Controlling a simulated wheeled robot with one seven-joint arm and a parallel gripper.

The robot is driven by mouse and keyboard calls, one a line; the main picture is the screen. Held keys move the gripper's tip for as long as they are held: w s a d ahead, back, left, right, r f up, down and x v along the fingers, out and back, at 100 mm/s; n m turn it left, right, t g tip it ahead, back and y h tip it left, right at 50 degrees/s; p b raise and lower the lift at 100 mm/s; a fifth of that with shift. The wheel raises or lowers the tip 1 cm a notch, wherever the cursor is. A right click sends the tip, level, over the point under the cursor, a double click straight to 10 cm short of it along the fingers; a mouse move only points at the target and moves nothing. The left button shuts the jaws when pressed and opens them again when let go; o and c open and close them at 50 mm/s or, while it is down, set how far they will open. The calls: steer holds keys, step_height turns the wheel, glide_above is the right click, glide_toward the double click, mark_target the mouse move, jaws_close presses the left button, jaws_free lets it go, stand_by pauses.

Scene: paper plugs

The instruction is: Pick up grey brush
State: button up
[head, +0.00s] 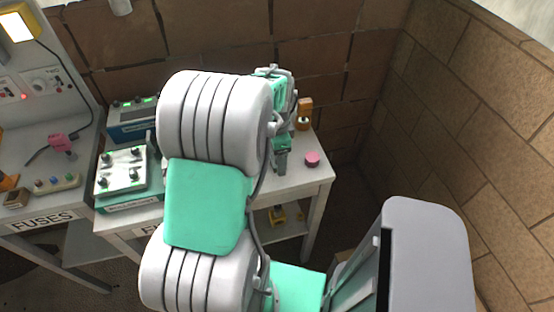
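I cannot make out a grey brush in the head view; my large white and green arm covers the middle of the table. My gripper (282,168) points down over the right part of the white table (315,182), beyond the arm. Its fingers look close together, but they are too small to tell whether they are open or shut, or whether anything is between them.
A pink round object (312,159) lies right of my gripper, and an orange object (305,110) stands behind it. Left are a knobbed white box (122,172), a blue device (130,125) and a fuses bench (45,198). Brick walls close the back and right.

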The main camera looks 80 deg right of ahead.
steer(key=c, duration=1.4)
steer(key=shift+o, duration=0.2)
steer(key=shift+r, duration=0.1)
steer(key=shift+d+r, duration=0.1)
steer(key=shift+r, duration=0.4)
steer(key=a+r+b, duration=0.3)
steer(key=a+r, duration=0.9)
steer(key=a, duration=0.2)
